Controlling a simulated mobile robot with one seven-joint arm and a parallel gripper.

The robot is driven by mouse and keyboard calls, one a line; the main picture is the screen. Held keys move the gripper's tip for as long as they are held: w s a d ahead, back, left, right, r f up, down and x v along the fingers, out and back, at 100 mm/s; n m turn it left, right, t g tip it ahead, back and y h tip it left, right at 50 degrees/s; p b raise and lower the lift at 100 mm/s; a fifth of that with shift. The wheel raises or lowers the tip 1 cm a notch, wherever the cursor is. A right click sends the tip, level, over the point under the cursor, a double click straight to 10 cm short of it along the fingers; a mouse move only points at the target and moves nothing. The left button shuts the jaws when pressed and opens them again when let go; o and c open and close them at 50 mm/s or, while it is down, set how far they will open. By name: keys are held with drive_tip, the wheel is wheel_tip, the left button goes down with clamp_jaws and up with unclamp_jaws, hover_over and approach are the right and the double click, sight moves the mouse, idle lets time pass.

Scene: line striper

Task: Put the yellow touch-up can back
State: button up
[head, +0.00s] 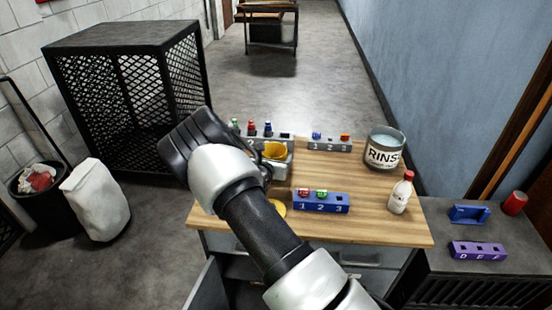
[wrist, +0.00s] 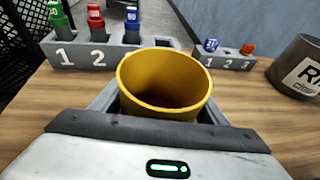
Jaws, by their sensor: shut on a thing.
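My gripper (wrist: 166,120) is shut on a yellow open-topped cup (wrist: 165,82), held upright between the fingers; it also shows in the head view (head: 275,150). The cup looks empty and is wider than the small cans. A grey numbered rack (wrist: 85,56) stands behind it, with a green can (wrist: 57,15), a red can (wrist: 96,20) and a blue can (wrist: 132,24). The rack's right-hand slot (wrist: 165,42) looks empty. I cannot make out a yellow touch-up can. A yellow round thing (head: 279,210) is partly hidden behind my arm.
A second grey rack (head: 330,145) holds a blue and an orange item. A blue rack (head: 321,203) holds red and green items. The rinse tin (head: 384,148) and a white bottle (head: 401,193) stand at the right. Bare wood lies between the racks.

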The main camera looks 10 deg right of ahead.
drive_tip(key=shift+f, duration=0.15)
drive_tip(key=shift+f, duration=0.15)
drive_tip(key=o, duration=1.4)
drive_tip(key=shift+c, duration=0.2)
